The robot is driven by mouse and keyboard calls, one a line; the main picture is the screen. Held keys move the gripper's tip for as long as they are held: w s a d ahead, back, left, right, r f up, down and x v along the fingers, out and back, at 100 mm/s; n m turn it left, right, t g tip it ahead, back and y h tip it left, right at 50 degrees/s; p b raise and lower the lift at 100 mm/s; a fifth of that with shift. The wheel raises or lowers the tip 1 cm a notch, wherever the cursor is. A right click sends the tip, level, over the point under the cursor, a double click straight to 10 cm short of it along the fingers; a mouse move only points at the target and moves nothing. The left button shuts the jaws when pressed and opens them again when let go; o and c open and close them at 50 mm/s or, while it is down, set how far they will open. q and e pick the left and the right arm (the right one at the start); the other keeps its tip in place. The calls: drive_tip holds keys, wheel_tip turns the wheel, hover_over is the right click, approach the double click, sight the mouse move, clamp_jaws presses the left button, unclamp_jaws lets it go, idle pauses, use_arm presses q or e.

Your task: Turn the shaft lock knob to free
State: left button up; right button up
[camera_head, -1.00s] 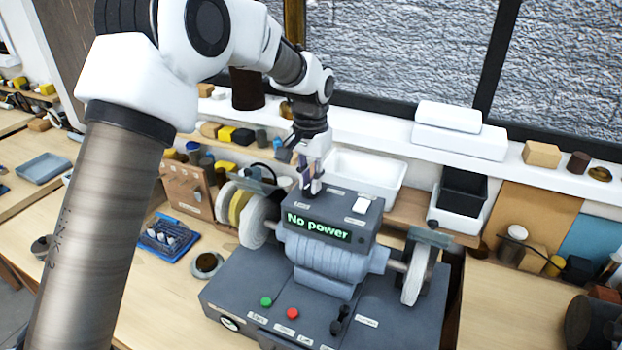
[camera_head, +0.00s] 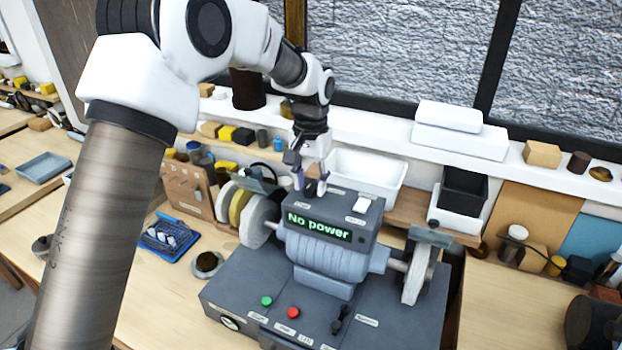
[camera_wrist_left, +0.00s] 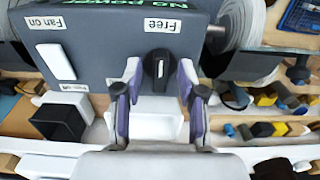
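The shaft lock knob (camera_wrist_left: 158,64) is a dark round knob with a pale mark on its face. It sits on the grey motor housing (camera_wrist_left: 100,60), below a white label reading "Free" (camera_wrist_left: 160,26) in the left wrist view. My left gripper (camera_wrist_left: 160,66) has its purple-padded fingers on either side of the knob, with a narrow gap visible beside it. In the head view my left gripper (camera_head: 310,184) points down at the top of the housing and largely hides the knob. My right gripper is not in view.
The housing's display (camera_head: 319,226) reads "No power". A white rocker switch (camera_head: 362,204) labelled "Fan on" is beside the knob. Wheels (camera_head: 262,222) flank the machine. A white bin (camera_head: 368,172) stands close behind. The bench front left is mostly clear.

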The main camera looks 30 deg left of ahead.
sight(311, 184)
use_arm(q)
drive_tip(key=shift+r, duration=0.2)
wheel_tip(311, 184, up, 12)
drive_tip(key=shift+f, duration=0.15)
idle(0.5)
